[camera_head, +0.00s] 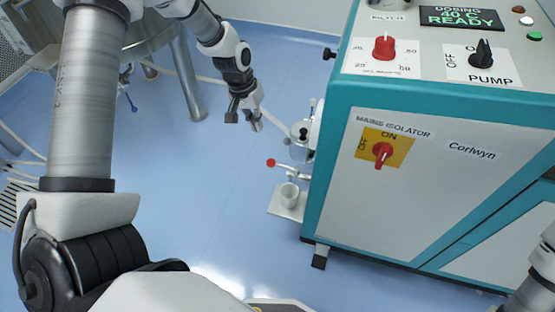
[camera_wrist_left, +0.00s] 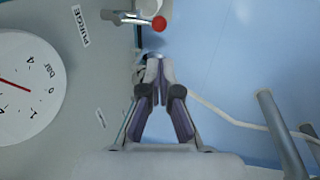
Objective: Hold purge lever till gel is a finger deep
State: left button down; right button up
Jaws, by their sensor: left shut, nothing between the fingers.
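The purge lever with its red ball knob (camera_head: 271,162) sticks out from the machine's left side in the head view. In the left wrist view the red knob (camera_wrist_left: 159,23) is beyond my fingertips, near the PURGE label (camera_wrist_left: 80,26). A pale cup (camera_head: 289,193) stands on a small white shelf (camera_head: 283,209) below the lever. Its contents and any gel level are too small to make out. My left gripper (camera_head: 244,118) is above and left of the lever, apart from it. Its fingers (camera_wrist_left: 160,72) are shut and empty. My right gripper is out of view.
The teal and white machine (camera_head: 410,200) fills the right side, with a red isolator switch (camera_head: 382,151) and top knobs. A round dial gauge (camera_wrist_left: 25,88) is on its side face. A steel-legged table (camera_head: 186,75) stands behind. Blue floor left of the lever is clear.

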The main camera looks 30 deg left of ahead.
pick_arm(q)
jog(key=b, duration=0.6)
send_near(269, 160)
jog(key=x, duration=0.7)
jog(key=shift+w+d+f, duration=0.1)
jog(key=shift+d, duration=0.15)
jog(key=f+b, duration=0.1)
jog(key=b, duration=0.2)
jog(key=shift+a+h+b, duration=0.2)
jog(key=shift+h+b, duration=0.15)
jog(key=shift+h, duration=0.05)
jog(key=f+h+b, duration=0.1)
jog(key=b, duration=0.3)
jog(key=f+h+b, duration=0.1)
jog(key=f+b, duration=0.1)
jog(key=b, duration=0.1)
jog(key=f+t+h+b, duration=0.1)
jog(key=h+b, duration=0.1)
jog(key=b, duration=0.2)
jog(key=shift+a+f+b, duration=0.25)
jog(key=shift+b, duration=0.1)
jog(key=shift+s+d+f, duration=0.1)
jog(key=shift+s+f, duration=0.05)
jog(key=shift+s, duration=0.15)
dwell(2.5)
